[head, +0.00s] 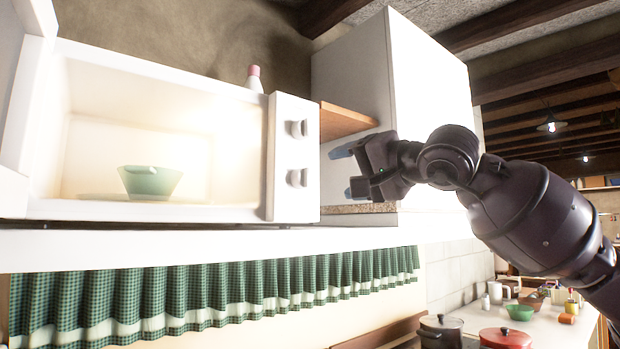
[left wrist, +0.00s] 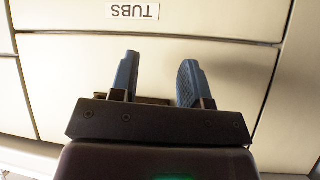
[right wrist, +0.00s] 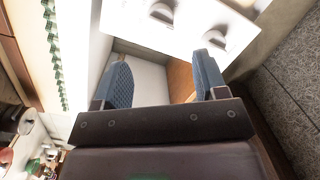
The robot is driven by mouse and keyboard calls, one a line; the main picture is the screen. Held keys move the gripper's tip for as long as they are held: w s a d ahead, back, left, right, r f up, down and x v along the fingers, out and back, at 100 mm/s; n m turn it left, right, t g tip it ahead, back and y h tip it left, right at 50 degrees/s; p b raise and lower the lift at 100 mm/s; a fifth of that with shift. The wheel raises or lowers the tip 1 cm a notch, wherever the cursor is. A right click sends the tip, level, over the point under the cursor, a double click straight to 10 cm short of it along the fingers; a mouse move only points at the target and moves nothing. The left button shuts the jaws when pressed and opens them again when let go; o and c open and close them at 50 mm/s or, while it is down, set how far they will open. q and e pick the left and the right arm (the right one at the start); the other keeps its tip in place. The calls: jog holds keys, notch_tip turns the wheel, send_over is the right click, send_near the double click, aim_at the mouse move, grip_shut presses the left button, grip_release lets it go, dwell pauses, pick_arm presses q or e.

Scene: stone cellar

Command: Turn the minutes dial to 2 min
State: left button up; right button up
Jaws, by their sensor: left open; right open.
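A white microwave (head: 270,215) stands on a shelf with its door open. Its right-hand panel carries two pale round dials, an upper one (head: 298,128) and a lower one (head: 297,178); I cannot tell which is the minutes dial or read a setting. Both dials also show at the top of the right wrist view (right wrist: 162,12), (right wrist: 213,38). My right gripper (head: 347,172) is open and empty, to the right of the panel and apart from both dials. My left gripper (left wrist: 160,65) is open and empty before a pale front with a "TUBS" label (left wrist: 132,11).
A green bowl (head: 150,182) sits inside the microwave. A pink-topped bottle (head: 254,78) stands behind it. A white cabinet (head: 430,75) and a wooden board (head: 342,120) are right of the microwave. A checked curtain (head: 200,300) hangs below the shelf; pots (head: 505,338) stand lower right.

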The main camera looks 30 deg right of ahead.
aim_at(309, 179)
jog(key=x, duration=0.9)
jog(key=shift+a, duration=0.1)
jog(key=shift+c, duration=0.3)
jog(key=c, duration=0.9)
jog(key=shift+o, duration=0.2)
jog(key=m, duration=0.4)
jog(key=shift+w+f+m, duration=0.1)
jog(key=shift+f+m, duration=0.1)
jog(key=shift+m, duration=0.1)
jog(key=m+t, duration=0.1)
jog(key=m, duration=0.4)
jog(key=shift+a+m+h, duration=0.1)
jog(key=shift+m+h, duration=0.2)
